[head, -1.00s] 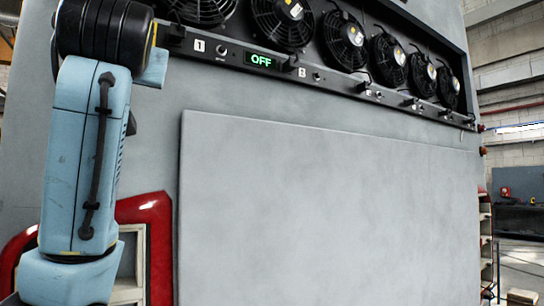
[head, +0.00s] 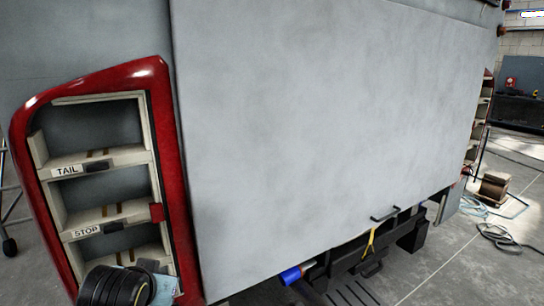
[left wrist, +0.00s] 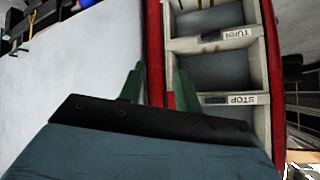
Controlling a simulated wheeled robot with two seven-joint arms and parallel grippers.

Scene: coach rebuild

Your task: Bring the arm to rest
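My left arm shows only as a black joint with a light blue piece at the bottom left of the head view; its gripper is out of that picture. That housing, with shelves marked TAIL and STOP, also stands at the left of the head view (head: 168,150). My right gripper is in neither view.
A large grey panel (head: 320,130) fills the middle of the head view. Below it are a black step (head: 355,292), a blue cylinder (head: 291,275) and a yellow strap (head: 371,242). Hoses (head: 500,238) and a brown box (head: 494,186) lie on the floor at right.

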